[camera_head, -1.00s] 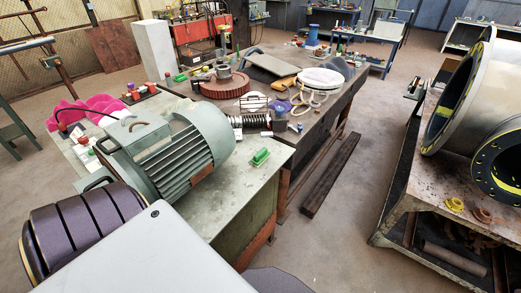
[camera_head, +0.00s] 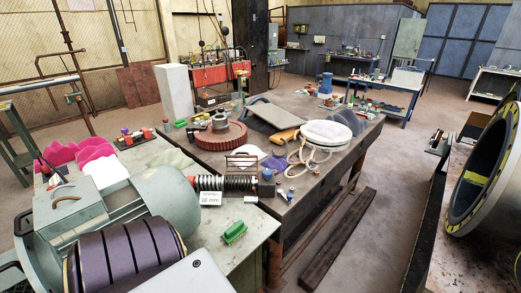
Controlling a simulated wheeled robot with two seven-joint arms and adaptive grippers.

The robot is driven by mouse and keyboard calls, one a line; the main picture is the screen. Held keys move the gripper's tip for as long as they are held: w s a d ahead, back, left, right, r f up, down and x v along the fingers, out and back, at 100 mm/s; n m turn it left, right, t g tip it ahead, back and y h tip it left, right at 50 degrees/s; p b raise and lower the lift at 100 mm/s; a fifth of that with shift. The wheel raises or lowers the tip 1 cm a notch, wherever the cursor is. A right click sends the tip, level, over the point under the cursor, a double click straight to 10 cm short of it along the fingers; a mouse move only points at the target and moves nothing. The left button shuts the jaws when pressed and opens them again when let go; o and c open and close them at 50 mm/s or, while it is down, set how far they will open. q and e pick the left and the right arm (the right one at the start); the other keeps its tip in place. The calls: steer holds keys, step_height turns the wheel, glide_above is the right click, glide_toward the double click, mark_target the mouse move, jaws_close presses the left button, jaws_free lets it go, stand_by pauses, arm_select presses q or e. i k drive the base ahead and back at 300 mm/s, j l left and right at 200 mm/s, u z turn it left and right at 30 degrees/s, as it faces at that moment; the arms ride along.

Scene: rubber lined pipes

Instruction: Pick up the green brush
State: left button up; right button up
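A small green object with a raised grip, which looks like the green brush (camera_head: 234,232), lies on the pale top of the near workbench (camera_head: 212,258). It is close to the bench's right edge, to the right of the grey-green motor (camera_head: 172,197). Nothing covers it and nothing touches it from above. Neither my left gripper nor my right gripper shows in the head view, so I cannot see their fingers or what they hold.
A dark ribbed drum (camera_head: 125,255) and the motor crowd the lower left. A coil spring (camera_head: 230,184) and a white label card (camera_head: 210,199) lie behind the brush. A darker table (camera_head: 290,205) adjoins behind. Large metal pipes (camera_head: 485,170) stand at the right, across open floor.

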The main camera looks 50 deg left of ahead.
mark_target(232, 233)
steer(key=i+z, duration=0.25)
steer(key=i, duration=0.4)
steer(key=i+z, duration=0.3)
steer(key=i, duration=0.35)
steer(key=u, duration=4.3)
